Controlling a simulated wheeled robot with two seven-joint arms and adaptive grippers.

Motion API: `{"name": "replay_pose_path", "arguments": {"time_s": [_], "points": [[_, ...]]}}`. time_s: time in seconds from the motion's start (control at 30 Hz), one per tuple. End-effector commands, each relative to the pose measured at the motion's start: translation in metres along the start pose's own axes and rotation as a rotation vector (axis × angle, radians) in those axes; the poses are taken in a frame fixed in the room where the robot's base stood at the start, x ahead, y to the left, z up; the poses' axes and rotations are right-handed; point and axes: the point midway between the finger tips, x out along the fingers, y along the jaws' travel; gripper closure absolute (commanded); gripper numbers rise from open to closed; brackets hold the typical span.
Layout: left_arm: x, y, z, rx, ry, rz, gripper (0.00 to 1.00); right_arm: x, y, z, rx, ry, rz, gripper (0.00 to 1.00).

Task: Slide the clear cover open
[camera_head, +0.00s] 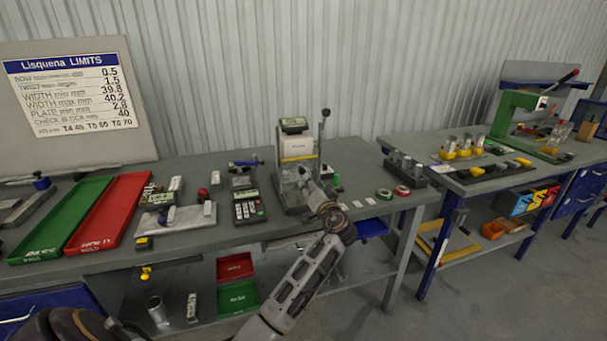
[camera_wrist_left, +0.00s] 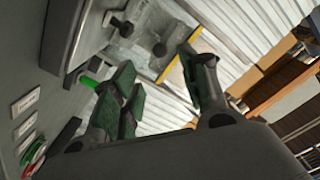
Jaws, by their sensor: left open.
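The clear cover (camera_head: 289,184) is on the front of the grey and white test machine (camera_head: 297,146) on the bench. In the left wrist view the cover (camera_wrist_left: 135,45) is a see-through panel with a dark round knob (camera_wrist_left: 158,49). My left gripper (camera_head: 319,192) is at the machine's front right, partly overlapping it. In the left wrist view its green-padded fingers (camera_wrist_left: 157,65) are apart, with the knob seen beyond the gap between them. I cannot tell whether a finger touches the cover. My right gripper is not in view.
A lever with a dark ball (camera_head: 325,113) rises at the machine's right. A keypad unit (camera_head: 249,207) stands at its left. Green (camera_head: 64,220) and red (camera_head: 112,210) trays lie farther left.

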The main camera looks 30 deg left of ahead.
Motion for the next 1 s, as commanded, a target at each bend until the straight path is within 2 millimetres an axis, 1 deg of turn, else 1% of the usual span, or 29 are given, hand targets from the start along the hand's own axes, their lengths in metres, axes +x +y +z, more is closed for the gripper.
{"name": "replay_pose_path", "arguments": {"time_s": [0.03,0.23,0.6,0.8,1.0], "points": [[0.008,-0.001,-0.001,0.001,0.001,-0.002,0.56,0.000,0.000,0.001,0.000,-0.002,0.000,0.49],[0.034,-0.001,0.000,0.000,0.000,-0.002,0.56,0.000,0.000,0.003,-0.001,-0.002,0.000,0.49],[0.077,-0.001,0.000,-0.001,0.000,-0.001,0.56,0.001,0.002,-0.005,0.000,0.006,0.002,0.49],[0.091,0.000,0.000,-0.001,0.000,0.000,0.56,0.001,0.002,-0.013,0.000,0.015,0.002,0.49],[0.096,-0.001,0.000,-0.001,0.001,0.000,0.56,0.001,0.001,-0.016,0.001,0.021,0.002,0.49]]}}
